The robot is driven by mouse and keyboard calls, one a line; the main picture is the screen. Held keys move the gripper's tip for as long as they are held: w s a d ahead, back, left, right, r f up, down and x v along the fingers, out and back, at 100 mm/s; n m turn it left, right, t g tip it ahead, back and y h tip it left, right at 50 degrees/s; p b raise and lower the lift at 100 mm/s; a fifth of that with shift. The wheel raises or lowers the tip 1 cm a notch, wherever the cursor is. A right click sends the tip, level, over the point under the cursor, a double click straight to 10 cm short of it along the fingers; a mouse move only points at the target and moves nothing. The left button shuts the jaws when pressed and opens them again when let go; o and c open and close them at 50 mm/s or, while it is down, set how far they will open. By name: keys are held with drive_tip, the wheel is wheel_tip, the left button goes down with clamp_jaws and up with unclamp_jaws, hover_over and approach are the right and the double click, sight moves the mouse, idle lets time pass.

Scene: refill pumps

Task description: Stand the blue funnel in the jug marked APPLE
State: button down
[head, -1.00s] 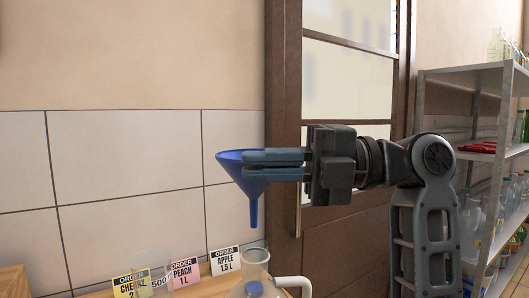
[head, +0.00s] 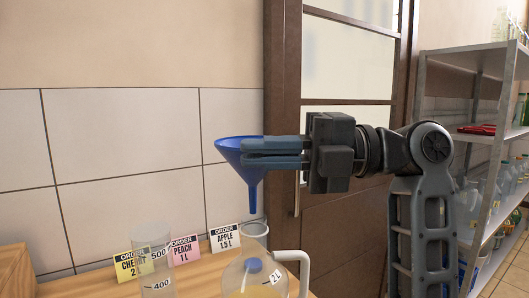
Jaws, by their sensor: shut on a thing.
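The blue funnel (head: 226,147) is upright in the head view, wide mouth up and spout down. My gripper (head: 247,152) is shut on the funnel's cone from the right. The spout tip hangs just above the mouth of a clear vessel (head: 255,229) in the picture; I cannot tell whether it is lined up in depth. The ORDER APPLE 1.5 L card (head: 224,238) stands behind, left of that mouth. A clear round jug (head: 278,284) marked 2 L, with a white handle and pale yellow contents, is in front. No APPLE mark shows on any jug.
A clear measuring cylinder (head: 154,264) stands left, before the CHERRY card (head: 129,264) and PEACH card (head: 185,250). A wooden block (head: 14,270) is at far left. A metal shelf (head: 480,95) with bottles is right. The wall is behind.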

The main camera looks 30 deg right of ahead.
wheel_tip(320, 180, down, 7)
drive_tip(key=b, duration=0.8)
idle(2.6)
drive_tip(key=shift+r, duration=0.15)
drive_tip(key=c, duration=1.2)
unclamp_jaws()
drive_tip(key=shift+b+v, duration=0.85)
drive_tip(key=shift+v, duration=3)
drive_tip(key=shift+d, duration=0.15)
